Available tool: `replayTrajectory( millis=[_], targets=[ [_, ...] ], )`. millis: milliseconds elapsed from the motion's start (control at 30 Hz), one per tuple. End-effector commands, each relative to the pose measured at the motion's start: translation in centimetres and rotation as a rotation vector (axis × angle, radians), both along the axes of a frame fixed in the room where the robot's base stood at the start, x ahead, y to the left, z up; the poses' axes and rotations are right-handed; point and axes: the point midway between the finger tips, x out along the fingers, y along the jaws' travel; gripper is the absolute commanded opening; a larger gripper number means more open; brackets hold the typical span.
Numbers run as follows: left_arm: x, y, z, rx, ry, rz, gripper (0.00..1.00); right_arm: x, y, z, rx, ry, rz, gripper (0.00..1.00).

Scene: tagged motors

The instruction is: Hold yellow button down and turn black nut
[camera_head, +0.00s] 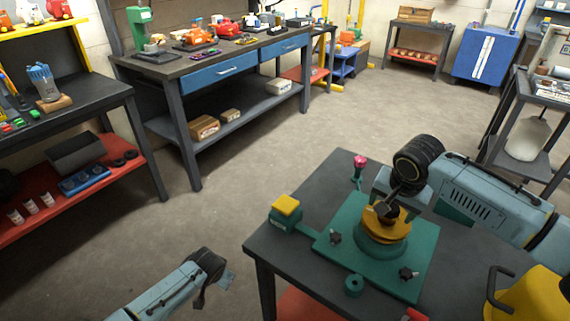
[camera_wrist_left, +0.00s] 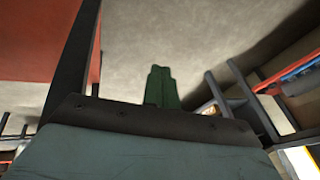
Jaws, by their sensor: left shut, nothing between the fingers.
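The yellow button (camera_head: 286,204) sits on a small green block at the left corner of the dark table. A green base plate (camera_head: 335,258) beside it carries a round green mount with a yellow disc (camera_head: 385,229). The black nut (camera_head: 386,211) is on top of the yellow part, mostly hidden by my right gripper (camera_head: 386,205). My right fingers are right at the nut; whether they grip it I cannot tell. My left gripper (camera_head: 229,278) is off the table, left of and below the button. In the left wrist view its green fingers (camera_wrist_left: 162,87) are together, with nothing between them.
A pink-red knob (camera_head: 360,161) stands upright behind the plate. Black knobs (camera_head: 407,273) and a green ring (camera_head: 354,285) are on the plate. A yellow case (camera_head: 530,295) is at the lower right. Clear floor (camera_head: 220,215) lies left of the table.

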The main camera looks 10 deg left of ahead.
Motion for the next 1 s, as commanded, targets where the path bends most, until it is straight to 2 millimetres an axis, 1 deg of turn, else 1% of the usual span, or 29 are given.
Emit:
replayTrajectory(
  millis=[33,67,100,167,200,233,267,300,367,400,467,500,600,700,800,900,967,1000],
  targets=[
    [2.4,0.2,2.7,0.017,-0.028,-0.001,0.00,0.0,0.0,0.0,0.000,0.000,0.000,0.73],
    [3.5,0.4,4.1,0.027,-0.038,0.001,0.00,0.0,0.0,0.0,0.000,0.000,0.000,0.73],
    [4.8,0.5,6.1,0.041,-0.052,0.003,0.00,0.0,0.0,0.0,0.000,0.000,0.000,0.73],
    [6.7,0.7,9.1,0.063,-0.073,0.008,0.00,0.0,0.0,0.0,0.000,0.000,0.000,0.73],
    [7.9,0.5,11.1,0.070,-0.082,0.011,0.00,0.0,0.0,0.0,0.000,0.000,0.000,0.73],
    [8.6,-1.3,12.2,0.038,-0.073,0.014,0.00,0.0,0.0,0.0,0.000,0.000,0.000,0.73],
    [9.3,-2.5,13.5,0.018,-0.065,0.015,0.00,0.0,0.0,0.0,0.000,0.000,0.000,0.73],
    [10.1,-4.0,15.2,-0.005,-0.057,0.014,0.00,0.0,0.0,0.0,0.000,0.000,0.000,0.73],
    [11.2,-6.1,17.9,-0.036,-0.042,0.008,0.00,0.0,0.0,0.0,0.000,0.000,0.000,0.73],
    [11.7,-7.5,19.7,-0.056,-0.032,0.001,0.00,0.0,0.0,0.0,0.000,0.000,0.000,0.73],
    [12.4,-9.6,22.6,-0.081,-0.017,-0.016,0.00,0.0,0.0,0.0,0.000,0.000,0.000,0.73],
    [12.6,-10.8,24.3,-0.094,-0.004,-0.028,0.00,0.0,0.0,0.0,0.000,0.000,0.000,0.73],
    [12.9,-13.6,28.5,-0.120,0.022,-0.063,0.00,0.0,0.0,0.0,0.000,0.000,0.000,0.73],
    [12.7,-15.7,31.8,-0.132,0.047,-0.099,0.00,0.0,0.0,0.0,0.000,0.000,0.000,0.73],
    [12.3,-17.0,34.0,-0.136,0.065,-0.125,0.00,0.0,0.0,0.0,0.000,0.000,0.000,0.73],
    [12.1,-17.6,35.1,-0.137,0.076,-0.140,0.00,0.0,0.0,0.0,0.000,0.000,0.000,0.73],
    [12.0,-17.8,35.1,-0.136,0.080,-0.145,0.00,0.0,0.0,0.0,0.000,0.000,0.000,0.73],
    [12.0,-17.9,34.7,-0.136,0.082,-0.145,0.00,0.0,0.0,0.0,0.000,0.000,0.000,0.73]
  ],
)
